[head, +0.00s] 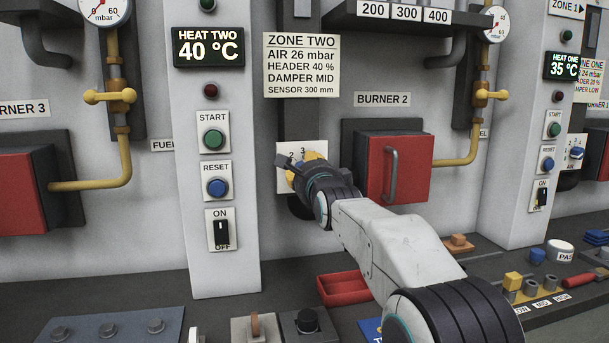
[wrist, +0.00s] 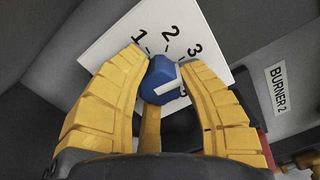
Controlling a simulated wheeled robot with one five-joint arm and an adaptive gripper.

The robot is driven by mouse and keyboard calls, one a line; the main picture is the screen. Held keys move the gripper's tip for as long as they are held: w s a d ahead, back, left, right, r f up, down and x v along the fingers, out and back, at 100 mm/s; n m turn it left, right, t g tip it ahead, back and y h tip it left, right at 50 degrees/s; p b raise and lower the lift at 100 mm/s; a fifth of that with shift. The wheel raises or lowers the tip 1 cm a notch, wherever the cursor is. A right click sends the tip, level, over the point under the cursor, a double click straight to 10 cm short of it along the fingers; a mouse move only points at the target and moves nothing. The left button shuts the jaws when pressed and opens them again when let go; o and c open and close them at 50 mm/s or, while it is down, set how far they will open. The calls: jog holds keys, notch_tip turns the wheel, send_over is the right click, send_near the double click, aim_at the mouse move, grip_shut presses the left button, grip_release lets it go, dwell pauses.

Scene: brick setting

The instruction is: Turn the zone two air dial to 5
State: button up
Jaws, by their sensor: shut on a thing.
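The zone two air dial is a blue knob (wrist: 162,76) on a white plate (wrist: 112,45) with the numbers 1, 2 and 3 showing in the wrist view. Higher numbers are hidden behind my fingers. A white mark shows on the knob's face, but I cannot tell which number it points to. My gripper (wrist: 163,82) has its yellow fingers closed around the knob's sides. In the head view, my gripper (head: 305,165) is at the plate (head: 285,180) below the ZONE TWO sign (head: 301,65) and covers the knob.
The red BURNER 2 box (head: 400,168) with its handle stands close right of my gripper. To the left, a white column (head: 216,270) carries START, RESET and ON/OFF controls. A red tray (head: 342,289) and other small items lie on the bench below.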

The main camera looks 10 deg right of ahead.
jog(key=m+b, duration=0.1)
jog(key=m, duration=0.4)
jog(key=shift+r+m, duration=0.15)
jog(key=shift+m, duration=0.15)
jog(key=m+b, duration=0.1)
jog(key=m, duration=0.4)
jog(key=shift+m, duration=0.3)
jog(key=o, duration=1.2)
jog(key=shift+w+f, duration=0.1)
jog(key=shift+f, duration=0.1)
jog(key=s, duration=1.2)
